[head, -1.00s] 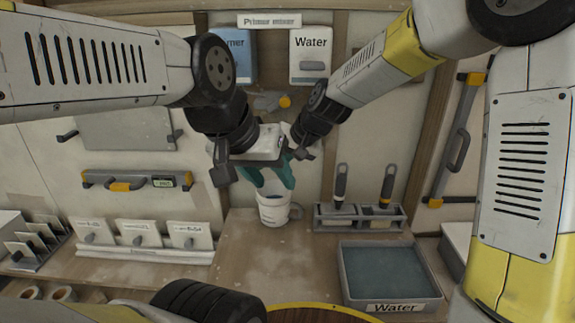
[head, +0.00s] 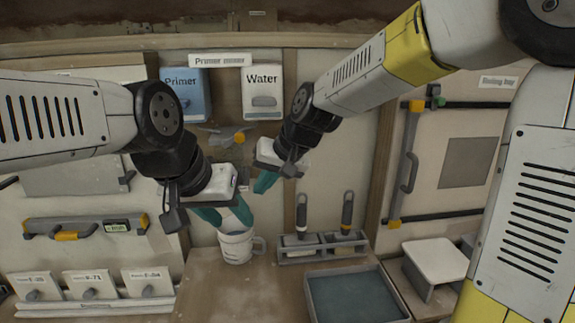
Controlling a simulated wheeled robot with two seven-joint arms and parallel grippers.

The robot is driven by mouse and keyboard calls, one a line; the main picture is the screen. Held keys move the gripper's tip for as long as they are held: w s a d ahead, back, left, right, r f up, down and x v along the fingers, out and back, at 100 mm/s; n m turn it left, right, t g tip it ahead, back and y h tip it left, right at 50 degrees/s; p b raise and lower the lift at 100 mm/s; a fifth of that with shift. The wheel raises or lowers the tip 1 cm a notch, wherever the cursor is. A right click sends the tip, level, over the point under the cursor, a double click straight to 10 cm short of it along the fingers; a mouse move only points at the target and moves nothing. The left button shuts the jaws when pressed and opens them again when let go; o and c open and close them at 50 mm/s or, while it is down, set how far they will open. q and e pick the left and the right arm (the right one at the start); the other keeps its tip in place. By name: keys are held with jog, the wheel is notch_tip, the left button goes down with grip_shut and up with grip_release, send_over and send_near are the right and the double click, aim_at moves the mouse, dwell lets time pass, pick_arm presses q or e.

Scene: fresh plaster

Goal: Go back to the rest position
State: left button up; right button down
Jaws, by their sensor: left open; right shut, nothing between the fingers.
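My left gripper (head: 224,216) is open, its teal fingers just above and around the upper part of a white mug (head: 237,246). The mug stands upright on the wooden bench with its handle to the right; I cannot tell whether the fingers touch it. My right gripper (head: 265,184) is shut and empty, higher up and to the right of the left one, in front of the wall and clear of the mug.
Primer (head: 186,95) and Water (head: 262,92) dispensers hang on the back wall. Right of the mug are a rack (head: 322,247) with two upright tools and a water tray (head: 352,300). Labelled cards (head: 90,287) stand at left. A level (head: 86,227) hangs on the wall.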

jog(key=s+d+m+h, duration=0.1)
jog(key=s+d, duration=0.4)
jog(key=d, duration=0.3)
jog(key=s+d+r+t+h, duration=0.1)
jog(key=s+d, duration=0.4)
jog(key=d, duration=0.3)
jog(key=s+d+r+m+t+h, duration=0.1)
jog(key=s+d, duration=0.5)
jog(key=d, duration=0.3)
jog(key=shift+m+h, duration=0.3)
jog(key=shift+h, duration=0.1)
jog(key=shift+s+d+r, duration=0.1)
